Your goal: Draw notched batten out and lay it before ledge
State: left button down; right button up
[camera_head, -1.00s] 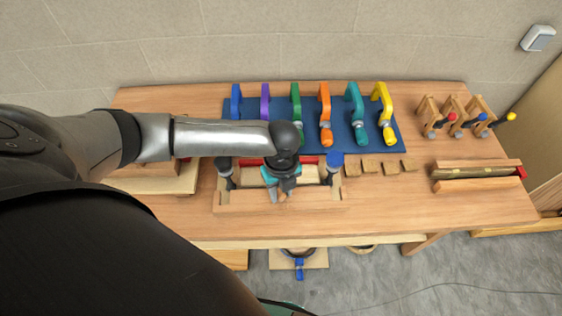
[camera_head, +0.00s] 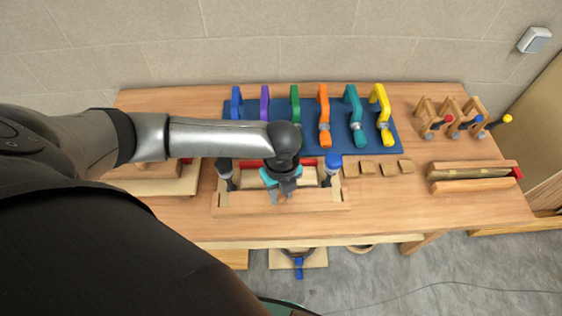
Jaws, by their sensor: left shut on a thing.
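A pale wooden strip, which looks like the notched batten (camera_head: 245,203), lies along the front of a wooden press frame on the bench, with steps cut near its ends. My left gripper (camera_head: 283,197) points down at the middle of this strip. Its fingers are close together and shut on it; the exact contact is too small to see. The gripper and its wrist hide the middle of the frame. I cannot tell which edge is the ledge. My right gripper is not in view.
Dark clamps with a blue knob (camera_head: 333,160) stand at the frame's ends. Coloured clamps lie on a blue mat (camera_head: 313,145) behind. Small wooden blocks (camera_head: 368,168) and a wooden holder (camera_head: 473,185) are to the right. The bench front (camera_head: 420,215) is clear.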

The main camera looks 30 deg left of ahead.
aim_at(282, 201)
pick_arm(q)
jog(key=shift+s+d+r, duration=0.1)
jog(key=shift+s+r, duration=0.1)
jog(key=shift+r, duration=0.7)
jog(key=shift+s+d+r, duration=0.15)
jog(key=shift+r, duration=0.8)
jog(key=shift+s+d+r, duration=0.1)
jog(key=shift+s+r, duration=0.1)
jog(key=shift+r, duration=0.7)
